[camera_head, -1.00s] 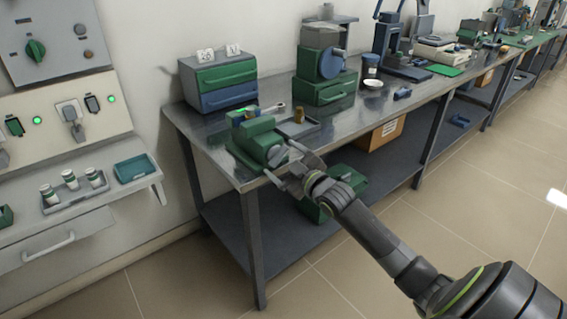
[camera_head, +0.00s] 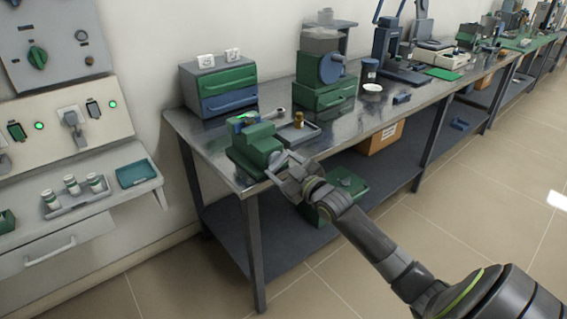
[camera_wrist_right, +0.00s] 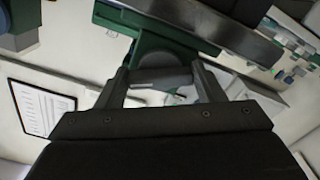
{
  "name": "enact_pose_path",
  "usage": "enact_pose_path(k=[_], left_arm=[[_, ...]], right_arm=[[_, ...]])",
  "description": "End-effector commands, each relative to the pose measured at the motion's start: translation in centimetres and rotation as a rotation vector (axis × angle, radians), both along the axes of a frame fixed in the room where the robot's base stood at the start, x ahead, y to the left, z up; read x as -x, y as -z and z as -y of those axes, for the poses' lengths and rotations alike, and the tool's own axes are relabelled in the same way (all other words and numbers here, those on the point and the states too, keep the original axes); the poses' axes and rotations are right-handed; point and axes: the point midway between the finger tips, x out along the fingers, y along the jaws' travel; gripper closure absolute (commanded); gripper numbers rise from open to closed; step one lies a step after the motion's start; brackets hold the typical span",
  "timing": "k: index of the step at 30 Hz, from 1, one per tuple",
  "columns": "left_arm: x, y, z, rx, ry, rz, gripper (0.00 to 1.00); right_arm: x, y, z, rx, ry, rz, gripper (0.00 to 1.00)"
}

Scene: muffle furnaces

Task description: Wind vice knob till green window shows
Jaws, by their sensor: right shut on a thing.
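The green vice (camera_head: 257,148) stands at the near left corner of the steel bench, and its body also shows in the right wrist view (camera_wrist_right: 160,52). A small bright green patch (camera_head: 247,115) shows on its top; I cannot tell whether this is the window. My right gripper (camera_head: 280,166) is at the vice's front end, over the bench edge. In the right wrist view its fingers (camera_wrist_right: 160,82) are shut on the grey vice knob (camera_wrist_right: 160,77), which spans the gap between them. The knob is mostly hidden by the gripper in the head view. My left gripper is out of view.
A tray (camera_head: 312,133) with a brass piece (camera_head: 298,120) lies beside the vice. A drawer box (camera_head: 220,84) stands behind it. A green case (camera_head: 342,190) sits on the lower shelf (camera_head: 255,232) beneath my right arm. Floor in front of the bench is clear.

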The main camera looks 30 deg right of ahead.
Motion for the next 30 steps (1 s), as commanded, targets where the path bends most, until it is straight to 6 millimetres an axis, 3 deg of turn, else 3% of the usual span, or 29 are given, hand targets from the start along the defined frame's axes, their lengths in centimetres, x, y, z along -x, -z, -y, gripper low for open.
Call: enact_pose_path(k=[5, 13, 14, 18, 30], left_arm=[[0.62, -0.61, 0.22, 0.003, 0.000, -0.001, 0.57], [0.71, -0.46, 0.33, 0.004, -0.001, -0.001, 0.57], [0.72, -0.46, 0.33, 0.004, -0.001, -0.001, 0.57], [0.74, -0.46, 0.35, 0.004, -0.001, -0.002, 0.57], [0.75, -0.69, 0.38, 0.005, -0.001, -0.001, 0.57]], right_arm=[[0.00, -0.07, -0.02, -0.105, 0.001, -0.011, 0.61], [0.00, 0.07, -0.03, -0.113, 0.001, -0.011, 0.61], [0.00, 0.07, -0.03, -0.113, 0.001, -0.011, 0.37], [0.00, 0.06, -0.03, -0.112, 0.001, -0.011, 0.19], [0.50, 0.00, 0.05, -0.109, 0.001, -0.010, 0.16]])
